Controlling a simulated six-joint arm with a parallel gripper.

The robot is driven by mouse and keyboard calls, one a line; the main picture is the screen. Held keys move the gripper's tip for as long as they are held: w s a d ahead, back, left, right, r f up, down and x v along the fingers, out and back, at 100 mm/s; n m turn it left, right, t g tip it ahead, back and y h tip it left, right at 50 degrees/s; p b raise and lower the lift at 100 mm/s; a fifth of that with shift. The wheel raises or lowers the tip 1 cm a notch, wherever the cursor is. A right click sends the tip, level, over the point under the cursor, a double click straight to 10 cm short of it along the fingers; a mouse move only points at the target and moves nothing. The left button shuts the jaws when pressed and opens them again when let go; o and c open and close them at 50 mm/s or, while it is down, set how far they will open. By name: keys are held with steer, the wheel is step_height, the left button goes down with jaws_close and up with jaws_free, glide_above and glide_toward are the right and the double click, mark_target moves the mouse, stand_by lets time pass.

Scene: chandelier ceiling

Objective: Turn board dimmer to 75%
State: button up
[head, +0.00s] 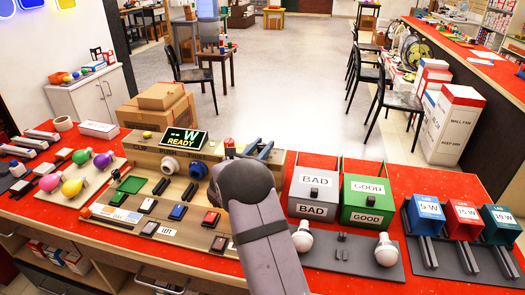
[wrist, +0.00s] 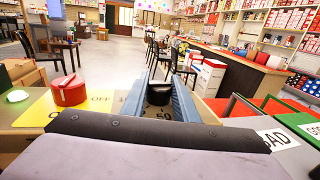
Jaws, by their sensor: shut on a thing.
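The tan test board (head: 150,160) stands on the red counter, with a display (head: 185,138) reading "W READY". My gripper (head: 259,150) is at the board's right end. In the wrist view, its two blue fingers (wrist: 161,82) are shut on a black dimmer knob (wrist: 158,95), one on each side. A printed "50" shows just in front of the knob; the rest of its scale and its pointer are hidden, so I cannot read the setting. A red knob or button (wrist: 68,89) sits left of it, near an "OFF" label on a yellow plate (wrist: 75,105).
Grey BAD (head: 313,190) and green GOOD (head: 367,196) boxes stand close to the right of my arm. Two white bulbs (head: 302,237) (head: 386,250) stand before them. Coloured bulbs (head: 72,187) lie at left. Blue, red and teal wattage bins (head: 427,212) stand far right.

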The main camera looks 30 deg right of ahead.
mark_target(262, 149)
steer(key=shift+f+n+t+y+b, duration=0.2)
steer(key=shift+n+t+y+b, duration=1)
steer(key=shift+b, duration=0.7)
steer(key=n+t+y+b, duration=0.1)
steer(key=b, duration=0.4)
steer(key=shift+f+t, duration=0.1)
steer(key=shift+t, duration=0.3)
steer(key=n+t+y+b, duration=0.1)
steer(key=b, duration=0.7)
steer(key=shift+f+y+b, duration=0.15)
steer(key=shift+y+b, duration=0.15)
steer(key=shift+y, duration=0.1)
steer(key=b, duration=0.3)
steer(key=shift+n+b, duration=0.3)
steer(key=shift+n, duration=0.1)
steer(key=shift+r+t+y+b, duration=0.4)
steer(key=shift+y+b, duration=0.1)
steer(key=shift+b, duration=0.5)
steer(key=o, duration=1.1)
steer(key=shift+c, duration=0.2)
steer(key=shift+s, duration=0.1)
steer(key=shift+b+v, duration=0.5)
steer(key=shift+v, duration=3.1)
